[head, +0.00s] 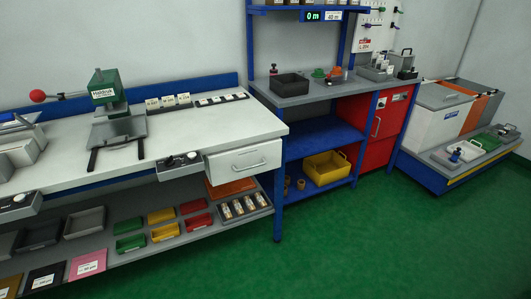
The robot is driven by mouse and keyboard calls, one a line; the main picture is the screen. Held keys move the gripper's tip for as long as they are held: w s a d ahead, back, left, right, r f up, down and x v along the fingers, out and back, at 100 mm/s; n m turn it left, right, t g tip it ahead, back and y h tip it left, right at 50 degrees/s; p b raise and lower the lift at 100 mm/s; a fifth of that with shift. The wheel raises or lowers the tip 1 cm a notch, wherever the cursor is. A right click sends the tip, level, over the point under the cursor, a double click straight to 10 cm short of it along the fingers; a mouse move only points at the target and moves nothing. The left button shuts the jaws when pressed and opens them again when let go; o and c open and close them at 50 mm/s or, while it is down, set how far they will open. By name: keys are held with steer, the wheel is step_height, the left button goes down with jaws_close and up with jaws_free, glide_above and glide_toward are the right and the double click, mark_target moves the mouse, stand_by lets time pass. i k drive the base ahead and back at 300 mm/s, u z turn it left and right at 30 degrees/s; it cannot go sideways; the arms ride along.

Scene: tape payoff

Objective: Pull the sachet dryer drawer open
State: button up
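A white drawer (243,159) with a bar handle (250,167) hangs under the right end of the white workbench top. Its front looks closed, flush under the bench edge. No label on it is readable, so I cannot tell for sure that it is the sachet dryer drawer. A red cabinet (360,130) with a vertical handle stands farther right under the grey bench. My gripper is not in view.
A small grey control box (178,166) sits just left of the drawer on the bench edge. Below, a shelf (150,252) holds coloured trays and a box of small bottles. A yellow bin (326,167) stands on the blue shelf. Green floor (330,245) in front is clear.

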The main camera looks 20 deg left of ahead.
mark_target(231, 165)
steer(key=i, duration=1.2)
steer(key=u, duration=1.3)
